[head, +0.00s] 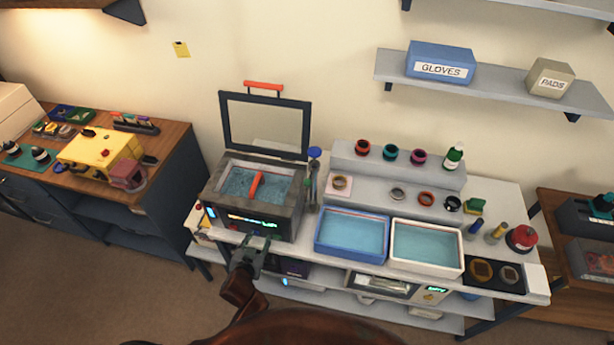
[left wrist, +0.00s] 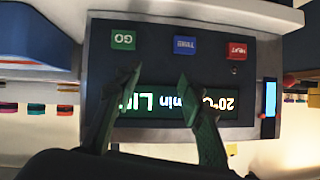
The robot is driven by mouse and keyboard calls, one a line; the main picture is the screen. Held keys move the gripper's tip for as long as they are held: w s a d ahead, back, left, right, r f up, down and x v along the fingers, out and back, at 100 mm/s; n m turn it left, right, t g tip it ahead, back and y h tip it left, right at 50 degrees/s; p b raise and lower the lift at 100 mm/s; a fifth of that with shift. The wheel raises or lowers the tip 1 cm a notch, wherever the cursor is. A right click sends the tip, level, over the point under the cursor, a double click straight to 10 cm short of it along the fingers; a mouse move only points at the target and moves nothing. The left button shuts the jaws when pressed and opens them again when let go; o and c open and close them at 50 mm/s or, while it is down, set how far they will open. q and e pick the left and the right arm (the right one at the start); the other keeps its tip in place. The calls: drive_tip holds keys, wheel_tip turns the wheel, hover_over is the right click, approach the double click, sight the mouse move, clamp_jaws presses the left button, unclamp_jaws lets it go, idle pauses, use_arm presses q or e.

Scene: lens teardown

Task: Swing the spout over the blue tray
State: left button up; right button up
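The blue tray (head: 322,246) stands on the white bench in the head view, with pale blue liquid inside. A thin upright post with a blue knob (head: 314,153) stands between the grey bath and the blue tray; it may be the spout, but its shape is too small to tell. My left gripper (head: 254,252) is in front of the bath's lower front, left of the blue tray and apart from the post. In the left wrist view, its two fingers (left wrist: 160,80) are spread and empty before the bath's control panel. My right gripper is not in view.
The grey bath (head: 210,205) has its lid raised and a red-orange handle over its water. A white tray (head: 426,270) adjoins the blue tray. The panel shows a green GO button (left wrist: 123,40) and a lit display.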

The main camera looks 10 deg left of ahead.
use_arm(q)
drive_tip(key=shift+t, duration=0.9)
drive_tip(key=r, duration=0.3)
drive_tip(key=w+d+r, duration=0.1)
drive_tip(key=r, duration=0.2)
drive_tip(key=r+p, duration=0.1)
drive_tip(key=r, duration=0.2)
drive_tip(key=shift+w+d+r, duration=0.15)
drive_tip(key=shift+w+r, duration=0.1)
drive_tip(key=shift+r, duration=0.1)
drive_tip(key=m+t+h, duration=0.3)
drive_tip(key=t+h, duration=0.1)
drive_tip(key=h, duration=0.1)
approach(306, 185)
drive_tip(key=w, duration=0.5)
drive_tip(key=w+d+p, duration=0.1)
drive_tip(key=w, duration=0.1)
drive_tip(key=w+d, duration=0.1)
drive_tip(key=w, duration=0.1)
drive_tip(key=shift+w, duration=0.25)
drive_tip(key=shift+w+d+f, duration=0.1)
drive_tip(key=shift+w, duration=0.7)
clamp_jaws()
